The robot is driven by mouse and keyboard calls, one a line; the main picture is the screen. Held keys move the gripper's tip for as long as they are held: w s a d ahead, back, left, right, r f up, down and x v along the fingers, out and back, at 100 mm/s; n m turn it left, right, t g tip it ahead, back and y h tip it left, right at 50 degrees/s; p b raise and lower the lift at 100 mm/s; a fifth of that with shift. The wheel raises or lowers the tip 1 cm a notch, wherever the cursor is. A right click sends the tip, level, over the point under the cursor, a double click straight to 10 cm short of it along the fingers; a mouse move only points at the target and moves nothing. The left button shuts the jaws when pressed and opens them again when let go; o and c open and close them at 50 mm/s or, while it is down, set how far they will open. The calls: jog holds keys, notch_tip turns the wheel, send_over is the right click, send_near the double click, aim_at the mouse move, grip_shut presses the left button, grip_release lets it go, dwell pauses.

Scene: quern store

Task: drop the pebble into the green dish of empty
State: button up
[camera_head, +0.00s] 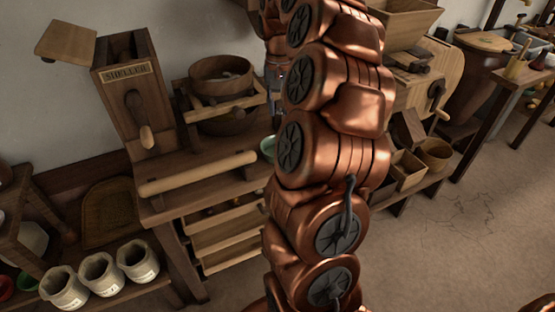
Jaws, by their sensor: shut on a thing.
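My gripper (275,77) shows only in part, as grey metal at the left edge of my copper arm, beside the round wooden sieve on the bench. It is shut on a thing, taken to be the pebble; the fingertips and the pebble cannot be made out. A blue-green dish (267,147) stands on the bench below my gripper, partly hidden by my arm. I cannot tell what either dish holds.
A wooden sheller (127,92) and a stacked sieve (221,73) stand on the bench with a wooden roller (197,173) in front. Several white sacks (99,272) sit lower left, near a red dish (5,287).

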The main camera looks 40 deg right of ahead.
jog(key=shift+s+d+f, duration=0.1)
jog(key=shift+s+d, duration=0.35)
jog(key=shift+s, duration=0.15)
notch_tip(320, 180, down, 6)
jog(key=shift+r+b, duration=0.15)
jog(key=shift+b, duration=1.1)
jog(key=o, duration=0.9)
jog(key=shift+r, duration=0.1)
jog(key=shift+w+r, duration=0.1)
jog(key=shift+r, duration=5.85)
jog(key=shift+a, duration=0.1)
